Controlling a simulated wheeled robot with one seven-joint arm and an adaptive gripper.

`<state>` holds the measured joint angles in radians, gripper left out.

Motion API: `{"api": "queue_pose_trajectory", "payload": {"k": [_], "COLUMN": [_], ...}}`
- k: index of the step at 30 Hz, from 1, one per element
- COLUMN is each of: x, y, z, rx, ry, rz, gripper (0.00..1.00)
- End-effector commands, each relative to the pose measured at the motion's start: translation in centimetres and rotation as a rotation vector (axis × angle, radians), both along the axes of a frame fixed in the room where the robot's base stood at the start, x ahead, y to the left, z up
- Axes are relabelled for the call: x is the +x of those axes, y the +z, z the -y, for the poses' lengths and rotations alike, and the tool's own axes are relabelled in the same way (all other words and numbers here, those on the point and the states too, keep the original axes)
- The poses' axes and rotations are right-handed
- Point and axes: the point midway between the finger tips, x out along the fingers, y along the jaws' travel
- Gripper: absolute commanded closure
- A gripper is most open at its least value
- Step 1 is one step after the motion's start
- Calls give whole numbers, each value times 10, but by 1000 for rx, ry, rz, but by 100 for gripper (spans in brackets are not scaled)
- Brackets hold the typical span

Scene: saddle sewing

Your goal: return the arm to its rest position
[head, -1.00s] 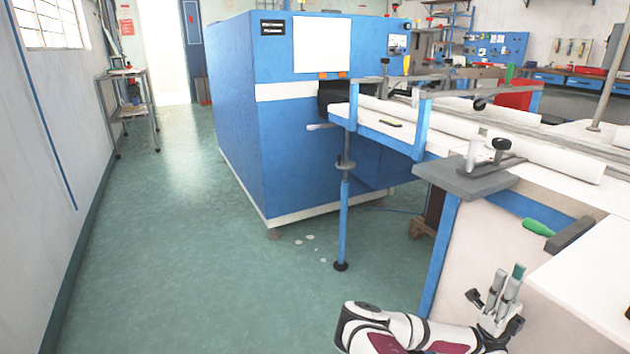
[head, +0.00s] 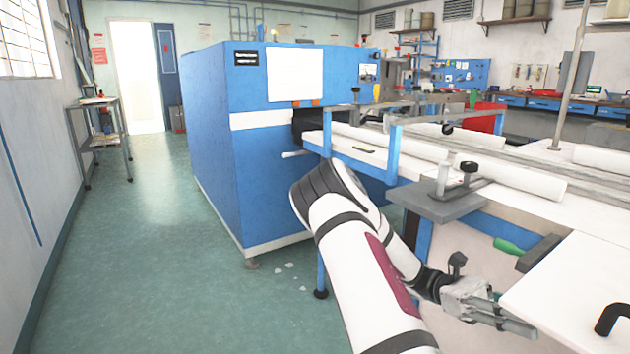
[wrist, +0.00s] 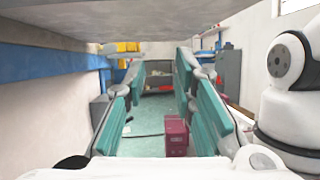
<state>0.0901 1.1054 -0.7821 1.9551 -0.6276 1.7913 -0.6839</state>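My gripper (head: 500,312) is at the lower right of the head view, pointing right, at the end of my white arm. It is in front of the side of the white-topped bench (head: 590,270). In the wrist view my gripper (wrist: 160,75) shows two fingers with teal pads set wide apart. Nothing is held between them. The elbow of my arm is raised in the middle of the head view and hides part of the blue machine's lower side and the floor.
A pale surface (wrist: 190,18) hangs overhead in the wrist view, with a blue beam (wrist: 45,65) at left. A grey plate with a clamp (head: 440,203) juts from the bench near my arm. A green-handled tool (head: 508,246) lies there. The floor at left is clear.

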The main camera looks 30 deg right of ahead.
Motion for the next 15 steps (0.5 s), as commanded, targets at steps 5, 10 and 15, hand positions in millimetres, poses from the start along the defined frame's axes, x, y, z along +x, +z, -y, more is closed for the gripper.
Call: {"api": "queue_pose_trajectory", "payload": {"k": [5, 10, 15], "x": [-4, -4, -1], "y": [2, 3, 6], "z": [-28, -57, -89], "rx": [14, 20, 24], "ry": [16, 29, 42], "rz": [253, 480, 701], "gripper": [75, 75, 75]}}
